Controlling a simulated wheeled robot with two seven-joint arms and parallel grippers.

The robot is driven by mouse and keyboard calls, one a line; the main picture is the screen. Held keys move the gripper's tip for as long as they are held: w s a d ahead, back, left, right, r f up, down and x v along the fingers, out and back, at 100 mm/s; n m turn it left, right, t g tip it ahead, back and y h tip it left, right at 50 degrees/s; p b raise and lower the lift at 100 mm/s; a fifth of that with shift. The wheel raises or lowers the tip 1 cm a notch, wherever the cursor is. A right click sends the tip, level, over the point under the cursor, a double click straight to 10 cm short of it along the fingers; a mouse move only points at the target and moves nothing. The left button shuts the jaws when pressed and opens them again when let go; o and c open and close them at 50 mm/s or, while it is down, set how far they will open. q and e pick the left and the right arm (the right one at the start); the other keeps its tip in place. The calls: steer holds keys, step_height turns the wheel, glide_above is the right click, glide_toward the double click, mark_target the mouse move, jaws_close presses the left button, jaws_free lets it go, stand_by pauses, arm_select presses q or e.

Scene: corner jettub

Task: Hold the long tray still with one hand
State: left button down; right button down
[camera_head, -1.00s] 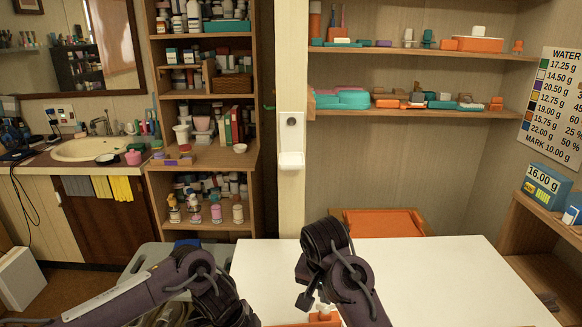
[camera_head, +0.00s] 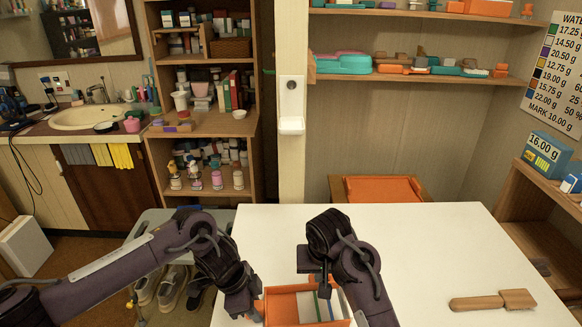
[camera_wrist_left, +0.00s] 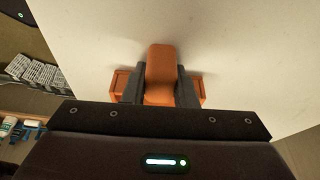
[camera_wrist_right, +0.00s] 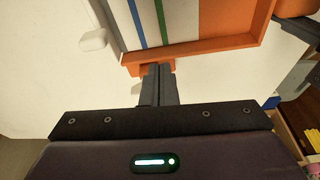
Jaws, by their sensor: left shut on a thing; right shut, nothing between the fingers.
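The long tray (camera_head: 282,308) is orange with pale slats and blue and green strips inside, on the white table at the bottom of the head view. It also shows in the right wrist view (camera_wrist_right: 225,50), cut off at the top. My left gripper (camera_head: 250,306) is at the tray's left end. In the left wrist view its fingers (camera_wrist_left: 160,92) are shut on an orange tab that looks like the tray's end handle. My right gripper (camera_head: 324,288) is shut and empty, its fingertips (camera_wrist_right: 158,72) close to the tray's orange rim; contact is unclear. My right arm hides part of the tray.
The white table (camera_head: 440,250) is mostly clear. A wooden paddle-like tool (camera_head: 492,301) lies at its right. An orange box (camera_head: 384,189) stands behind the table. A blue box marked 16.00 g (camera_head: 545,152) is on the right shelf. Shoes (camera_head: 172,288) sit below, left of the table.

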steer(key=shift+w+d+f, duration=0.15)
steer(key=shift+w+d, duration=0.15)
steer(key=shift+w, duration=0.25)
stand_by(1.0)
steer(key=shift+s+d, duration=0.1)
steer(key=shift+d, duration=0.2)
stand_by(0.3)
steer(key=shift+d, duration=0.7)
steer(key=shift+d, duration=0.15)
stand_by(0.4)
